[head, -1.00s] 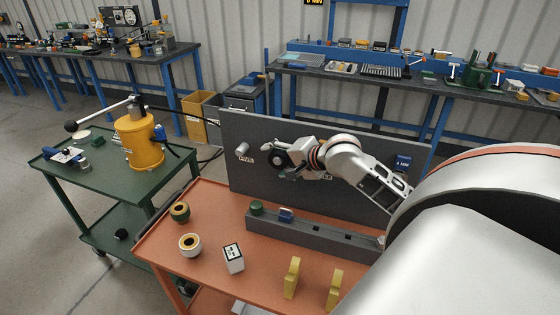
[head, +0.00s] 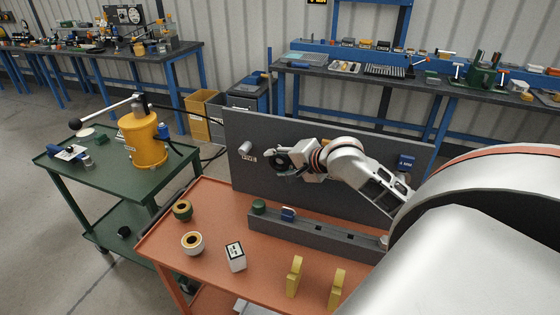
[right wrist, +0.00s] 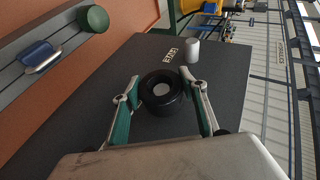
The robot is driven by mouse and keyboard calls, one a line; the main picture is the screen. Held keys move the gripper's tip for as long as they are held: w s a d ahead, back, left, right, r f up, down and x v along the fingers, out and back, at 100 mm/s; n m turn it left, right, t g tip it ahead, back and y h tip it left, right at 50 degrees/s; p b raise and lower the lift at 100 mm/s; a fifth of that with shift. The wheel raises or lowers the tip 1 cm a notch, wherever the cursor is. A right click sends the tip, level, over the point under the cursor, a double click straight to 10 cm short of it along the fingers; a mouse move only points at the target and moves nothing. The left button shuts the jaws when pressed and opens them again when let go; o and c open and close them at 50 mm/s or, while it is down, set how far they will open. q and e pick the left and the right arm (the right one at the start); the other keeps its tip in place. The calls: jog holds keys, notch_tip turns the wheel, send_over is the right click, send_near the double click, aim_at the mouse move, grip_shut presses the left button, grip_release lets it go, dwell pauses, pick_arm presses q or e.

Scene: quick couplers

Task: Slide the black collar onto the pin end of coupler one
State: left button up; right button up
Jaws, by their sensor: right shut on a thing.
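The black collar (right wrist: 161,107) is a thick ring held between the green-padded fingers of my right gripper (right wrist: 162,112). In the right wrist view a pale round end (right wrist: 161,90) shows inside its bore, against the dark upright panel. I cannot tell how far the collar sits over it. In the head view my right gripper (head: 283,162) is in front of the panel, with the collar between its fingers partly hidden. A bare pale pin (right wrist: 192,50) stands out beside it, with the label FIVE next to it; it also shows in the head view (head: 245,147). My left gripper is out of view.
On the orange trolley (head: 215,291), a grey rail (head: 330,236) carries a green cap (head: 259,206) and a blue part (head: 288,213). A green ring (head: 182,210), white ring (head: 192,243), white box (head: 235,257) and two yellow brackets (head: 295,276) stand in front. The green trolley (head: 75,159) is at left.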

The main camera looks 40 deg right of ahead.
jog(key=shift+s+a, duration=0.35)
jog(key=shift+a, duration=0.3)
jog(key=shift+s+a, duration=0.35)
jog(key=shift+a, duration=0.35)
jog(key=shift+s+a, duration=0.35)
jog(key=shift+a, duration=0.3)
jog(key=a, duration=0.1)
jog(key=s+a, duration=0.1)
jog(key=a, duration=0.1)
jog(key=shift+s+a, duration=0.3)
jog(key=shift+s, duration=0.1)
